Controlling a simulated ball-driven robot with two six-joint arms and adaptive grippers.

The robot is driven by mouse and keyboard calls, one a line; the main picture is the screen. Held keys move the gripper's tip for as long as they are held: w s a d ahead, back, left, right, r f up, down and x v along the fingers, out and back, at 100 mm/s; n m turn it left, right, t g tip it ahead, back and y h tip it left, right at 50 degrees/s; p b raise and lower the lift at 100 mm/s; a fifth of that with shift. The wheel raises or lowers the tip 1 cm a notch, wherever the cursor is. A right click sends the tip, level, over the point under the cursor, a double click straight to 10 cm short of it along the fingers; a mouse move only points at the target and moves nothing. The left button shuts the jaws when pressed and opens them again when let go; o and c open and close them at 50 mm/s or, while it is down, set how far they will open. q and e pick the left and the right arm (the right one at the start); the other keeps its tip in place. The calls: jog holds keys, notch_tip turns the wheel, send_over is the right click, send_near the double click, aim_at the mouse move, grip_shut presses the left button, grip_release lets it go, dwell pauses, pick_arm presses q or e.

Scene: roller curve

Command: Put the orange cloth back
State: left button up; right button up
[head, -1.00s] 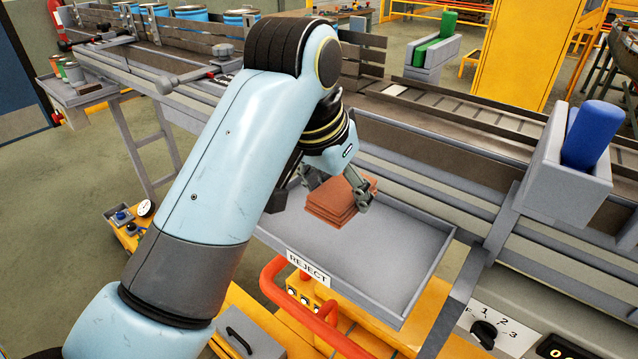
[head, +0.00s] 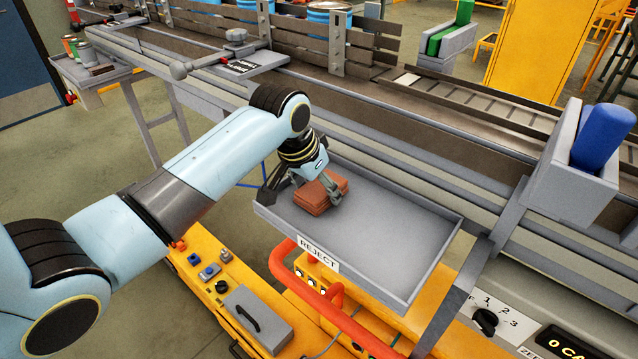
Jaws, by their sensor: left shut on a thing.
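The orange cloth (head: 316,196) is a folded, brownish-orange pad over the left end of the grey tray labelled REJECT (head: 405,242). My left gripper (head: 318,190) reaches down from the upper left and is shut on the cloth, with a finger showing at its right side. The cloth is low over the tray floor; I cannot tell whether it touches it. The far finger is partly hidden behind the cloth. My right gripper is not in view.
The conveyor with side rails (head: 440,125) runs behind the tray. A grey holder with a blue block (head: 602,135) stands at the right. A small side shelf (head: 95,75) with cans is at the upper left. Red tubing (head: 330,305) passes below the tray front. The tray's right part is bare.

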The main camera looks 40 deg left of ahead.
pick_arm(q)
jog(key=shift+f, duration=0.1)
jog(key=o, duration=1)
jog(key=shift+o, duration=0.2)
jog(key=v, duration=1.2)
